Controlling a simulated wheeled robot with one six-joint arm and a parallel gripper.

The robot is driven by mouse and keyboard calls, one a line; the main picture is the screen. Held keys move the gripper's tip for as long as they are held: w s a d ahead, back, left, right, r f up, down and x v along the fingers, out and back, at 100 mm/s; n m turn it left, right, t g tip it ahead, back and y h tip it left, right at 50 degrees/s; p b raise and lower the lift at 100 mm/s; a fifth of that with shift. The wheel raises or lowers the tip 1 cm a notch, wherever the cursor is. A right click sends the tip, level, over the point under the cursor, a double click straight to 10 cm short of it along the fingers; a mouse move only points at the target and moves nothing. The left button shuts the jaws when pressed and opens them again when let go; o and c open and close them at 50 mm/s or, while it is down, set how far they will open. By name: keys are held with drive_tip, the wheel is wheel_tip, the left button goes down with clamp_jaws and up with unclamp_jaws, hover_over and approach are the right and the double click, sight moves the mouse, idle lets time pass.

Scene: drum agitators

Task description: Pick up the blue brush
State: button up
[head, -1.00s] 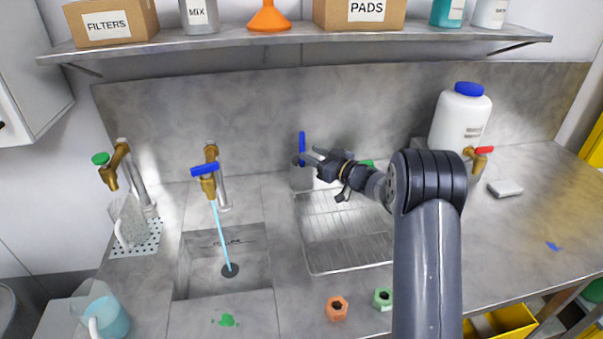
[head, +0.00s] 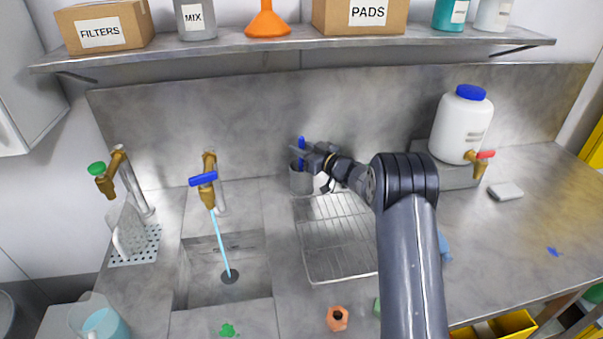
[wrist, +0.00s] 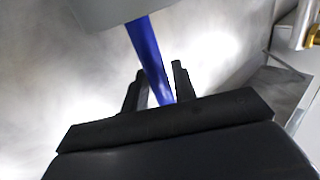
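The blue brush (head: 301,146) stands upright in a grey metal cup (head: 301,182) at the back of the counter, its blue handle sticking up above the rim. My gripper (head: 302,158) is at the handle, just above the cup. In the wrist view the blue handle (wrist: 150,60) runs down between my two dark fingers (wrist: 158,82), with a light gap still showing beside it. The fingers look open around the handle. The brush's lower end is hidden inside the cup.
A wire drying rack (head: 338,255) lies in front of the cup. A sink (head: 225,260) with a running blue-handled tap (head: 204,180) is to the left. A white jug (head: 464,125) with a tap stands on the right. A shelf (head: 290,40) runs above.

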clamp_jaws()
